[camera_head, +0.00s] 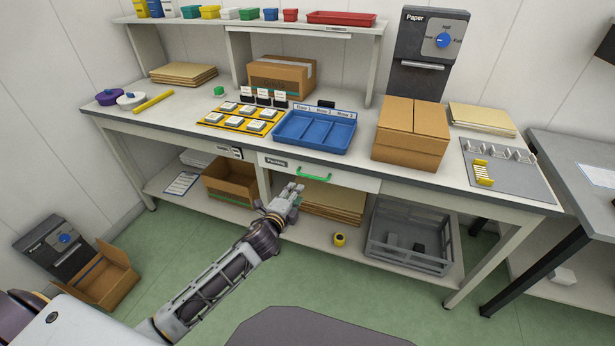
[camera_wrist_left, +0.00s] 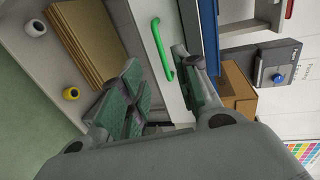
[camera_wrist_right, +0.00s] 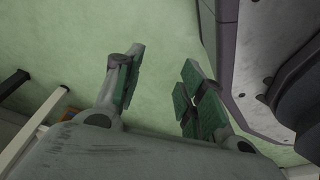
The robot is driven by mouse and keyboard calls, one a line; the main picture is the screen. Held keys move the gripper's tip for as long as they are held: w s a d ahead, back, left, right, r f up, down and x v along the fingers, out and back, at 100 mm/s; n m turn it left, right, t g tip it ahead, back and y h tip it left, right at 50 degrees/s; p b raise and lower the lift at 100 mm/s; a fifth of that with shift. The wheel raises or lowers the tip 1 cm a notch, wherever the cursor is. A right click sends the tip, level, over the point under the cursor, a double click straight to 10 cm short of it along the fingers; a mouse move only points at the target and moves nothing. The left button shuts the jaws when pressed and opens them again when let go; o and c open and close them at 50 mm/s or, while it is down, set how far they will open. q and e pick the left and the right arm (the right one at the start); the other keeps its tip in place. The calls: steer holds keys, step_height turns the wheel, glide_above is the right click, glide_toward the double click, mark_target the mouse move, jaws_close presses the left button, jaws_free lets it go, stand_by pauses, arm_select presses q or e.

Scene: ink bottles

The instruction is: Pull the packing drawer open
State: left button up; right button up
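The packing drawer (camera_head: 345,182) is a white front under the workbench top, with a green bar handle (camera_head: 313,174) and a small label at its left. It looks shut, flush with the bench. My left gripper (camera_head: 292,192) is just below and left of the handle. In the left wrist view the green handle (camera_wrist_left: 163,49) lies between and beyond the open fingers of the left gripper (camera_wrist_left: 157,82), and I see no clear contact. My right gripper (camera_wrist_right: 158,85) shows only in the right wrist view, open and empty above the green floor.
The workbench top holds a blue tray (camera_head: 312,130), a cardboard box (camera_head: 411,134) and a yellow rack of white pieces (camera_head: 240,117). Below are an open carton (camera_head: 231,183), stacked cardboard (camera_head: 335,202), a yellow roll (camera_head: 339,239) and a grey crate (camera_head: 411,240).

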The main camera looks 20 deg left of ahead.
mark_target(307, 176)
arm_select(q)
steer(key=shift+b+x, duration=0.5)
steer(key=shift+x, duration=3.85)
steer(key=shift+b+x, duration=0.35)
steer(key=shift+x, duration=1.85)
steer(key=shift+w, duration=0.2)
arm_select(e)
steer(key=w+a+r, duration=0.1)
steer(key=r, duration=0.1)
steer(key=w+a+r, duration=0.1)
steer(key=shift+w+a+r, duration=0.2)
steer(key=shift+w+r, duration=0.15)
steer(key=shift+s, duration=0.2)
arm_select(q)
steer(key=shift+c, duration=0.5)
arm_select(e)
steer(key=shift+d+f, duration=0.1)
